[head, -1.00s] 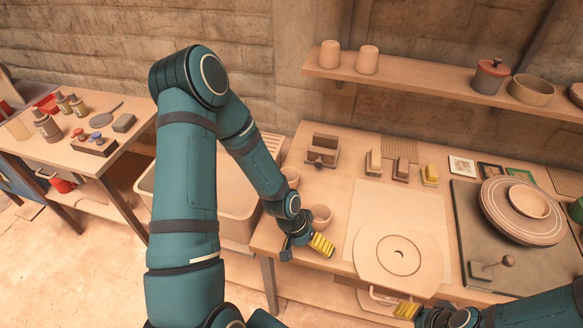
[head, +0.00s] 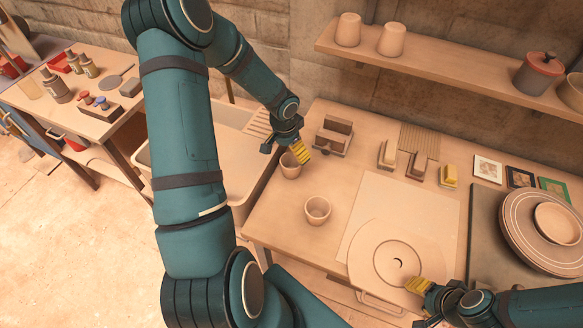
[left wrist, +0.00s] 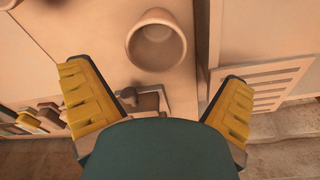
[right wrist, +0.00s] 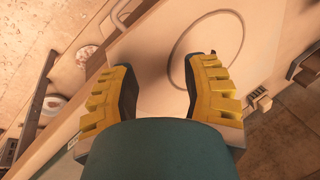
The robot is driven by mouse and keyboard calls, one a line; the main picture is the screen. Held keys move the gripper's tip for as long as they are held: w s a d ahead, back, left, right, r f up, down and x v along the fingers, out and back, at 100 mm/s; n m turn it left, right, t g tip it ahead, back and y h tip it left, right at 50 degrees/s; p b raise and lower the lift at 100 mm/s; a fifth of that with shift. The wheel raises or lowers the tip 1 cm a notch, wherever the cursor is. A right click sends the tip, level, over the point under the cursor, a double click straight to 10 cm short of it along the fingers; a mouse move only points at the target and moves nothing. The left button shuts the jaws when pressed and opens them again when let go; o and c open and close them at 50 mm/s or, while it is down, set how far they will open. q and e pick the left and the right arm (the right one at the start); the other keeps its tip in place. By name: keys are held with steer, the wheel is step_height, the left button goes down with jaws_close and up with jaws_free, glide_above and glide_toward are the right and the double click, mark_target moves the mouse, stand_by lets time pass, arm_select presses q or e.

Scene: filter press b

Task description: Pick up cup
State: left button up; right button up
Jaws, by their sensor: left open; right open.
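A beige cup (head: 290,168) stands upright near the left edge of the worktable. A second beige cup (head: 317,210) stands nearer the front. My left gripper (head: 301,151) is open and empty, just above and behind the first cup. In the left wrist view a cup (left wrist: 157,45) lies beyond the open fingers, its round mouth facing the camera; it is not between the pads. My right gripper (head: 420,286) is open and empty over the front edge of a round disc (head: 398,262). Two more cups (head: 349,30) (head: 391,40) sit on the wall shelf.
A small wooden stand (head: 333,138) is close behind the left gripper, with several small blocks right of it. A sink (head: 233,165) adjoins the table's left side. Stacked plates (head: 515,225) stand at the right. The tabletop around the front cup is clear.

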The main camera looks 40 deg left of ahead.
mark_target(291, 161)
arm_select(q)
steer(key=shift+w+d+f, duration=0.15)
steer(key=shift+w+f, duration=0.05)
steer(key=shift+f, duration=1.4)
steer(key=shift+w+d+f, duration=0.1)
steer(key=shift+w+f, duration=0.05)
steer(key=shift+f, duration=1.4)
steer(key=c, duration=1)
